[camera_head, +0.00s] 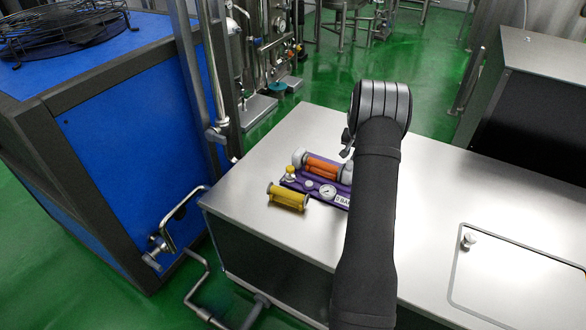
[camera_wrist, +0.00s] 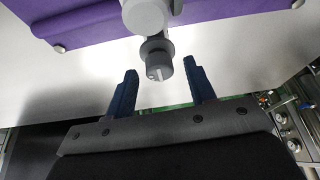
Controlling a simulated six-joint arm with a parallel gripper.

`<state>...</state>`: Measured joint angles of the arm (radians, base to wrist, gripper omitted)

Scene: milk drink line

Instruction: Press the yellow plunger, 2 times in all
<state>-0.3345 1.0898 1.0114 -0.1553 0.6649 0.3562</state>
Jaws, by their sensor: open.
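A purple device base (camera_head: 297,184) lies on the steel table. A small yellow knob, likely the yellow plunger (camera_head: 290,173), stands at its left end, beside the orange cylinder (camera_head: 322,168). A larger yellow cylinder (camera_head: 288,197) with grey ends lies at the front. In the wrist view, my gripper (camera_wrist: 160,68) has two blue fingers spread apart. A grey knob with a white mark (camera_wrist: 158,66) shows between the fingertips, with no visible grip on it. The purple base (camera_wrist: 90,22) is beyond. No yellow shows in the wrist view. My arm hides the base's right end.
A round gauge (camera_head: 327,191) sits on the purple base. The steel table (camera_head: 455,200) is clear to the right, with a hatch and small knob (camera_head: 468,240). A blue machine (camera_head: 130,140) and bent pipes stand left of the table.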

